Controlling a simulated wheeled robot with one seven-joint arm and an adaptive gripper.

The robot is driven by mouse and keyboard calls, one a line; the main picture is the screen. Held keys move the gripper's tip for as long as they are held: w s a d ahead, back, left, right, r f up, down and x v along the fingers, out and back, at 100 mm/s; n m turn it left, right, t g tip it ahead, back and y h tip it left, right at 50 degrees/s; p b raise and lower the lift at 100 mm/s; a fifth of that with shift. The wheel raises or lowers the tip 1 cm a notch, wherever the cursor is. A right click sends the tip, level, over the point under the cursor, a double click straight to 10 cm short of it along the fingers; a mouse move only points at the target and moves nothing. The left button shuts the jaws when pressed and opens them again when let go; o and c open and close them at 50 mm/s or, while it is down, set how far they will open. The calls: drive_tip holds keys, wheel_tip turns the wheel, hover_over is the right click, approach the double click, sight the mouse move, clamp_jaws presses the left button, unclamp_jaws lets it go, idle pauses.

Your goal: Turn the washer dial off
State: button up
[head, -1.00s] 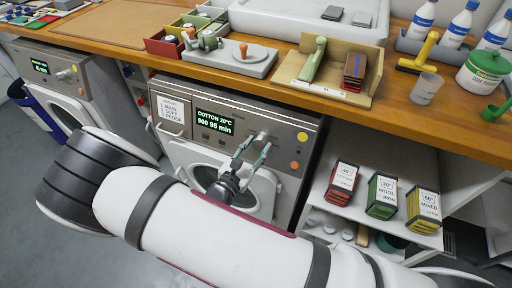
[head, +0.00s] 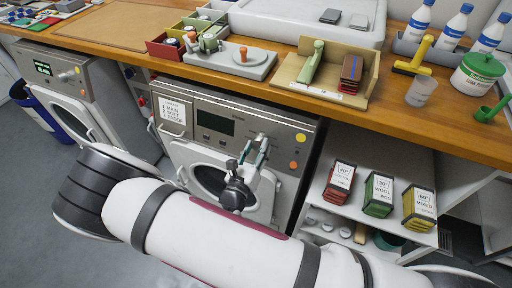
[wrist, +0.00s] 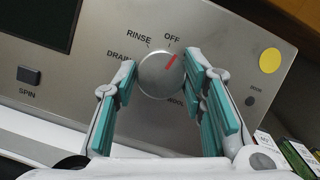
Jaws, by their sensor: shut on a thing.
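The washer (head: 285,125) with the white door stands under the counter. Its dial (wrist: 157,80) is a round silver knob with a red pointer, seen in the wrist view between my fingers. The pointer is turned up and slightly right, close to the OFF mark (wrist: 172,37). RINSE and DRAIN labels lie to the left, and the lower labels are partly hidden by my fingers. My gripper (head: 256,150) is shut on the dial, with teal pads on either side; it also shows in the wrist view (wrist: 163,98). The washer display (head: 215,123) is dark.
A second washer (head: 65,80) with a lit display stands at the left. The wooden counter (head: 420,122) above holds trays, bottles and tools. A shelf at the right holds red, green and yellow labelled boxes (head: 379,195). A SPIN button (wrist: 29,75) is left of the dial.

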drive_tip(key=shift+n+y+p, duration=0.35)
drive_tip(key=shift+n+y, duration=0.35)
drive_tip(key=shift+n, duration=0.8)
drive_tip(key=o, duration=1.2)
drive_tip(key=shift+c, duration=0.2)
drive_tip(key=shift+s, duration=0.1)
drive_tip(key=v, duration=1.2)
drive_tip(key=shift+d, duration=0.15)
